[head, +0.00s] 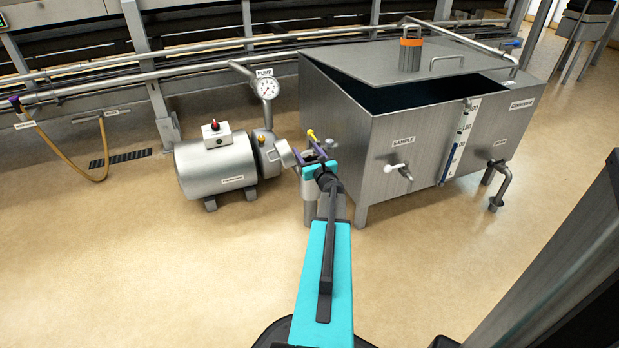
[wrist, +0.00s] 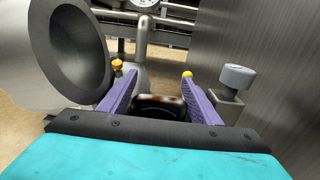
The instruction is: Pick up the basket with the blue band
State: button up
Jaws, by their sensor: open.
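My gripper (head: 312,152) reaches out between the pump and the steel tank. In the wrist view its two purple fingers (wrist: 157,92) stand apart with a gap between them. In that gap is the round, dark mouth of a vessel (wrist: 160,103), with a brownish rim and a faint bluish tint inside. I cannot tell whether this is a basket or its housing, or whether the fingers touch it. No blue band shows clearly in either view. A grey cylinder with an orange band (head: 411,50) stands upright on the tank's lid.
The pump (head: 215,165) with its gauge (head: 267,84) is at left. The steel tank (head: 430,120) is close at right, with a sample tap (head: 400,171). A large grey cup-shaped part (wrist: 75,50) and a grey knob (wrist: 237,78) flank the fingers. The floor in front is clear.

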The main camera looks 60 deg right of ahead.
dwell(0.6)
jog(key=c, duration=1.1)
jog(key=shift+r, duration=0.1)
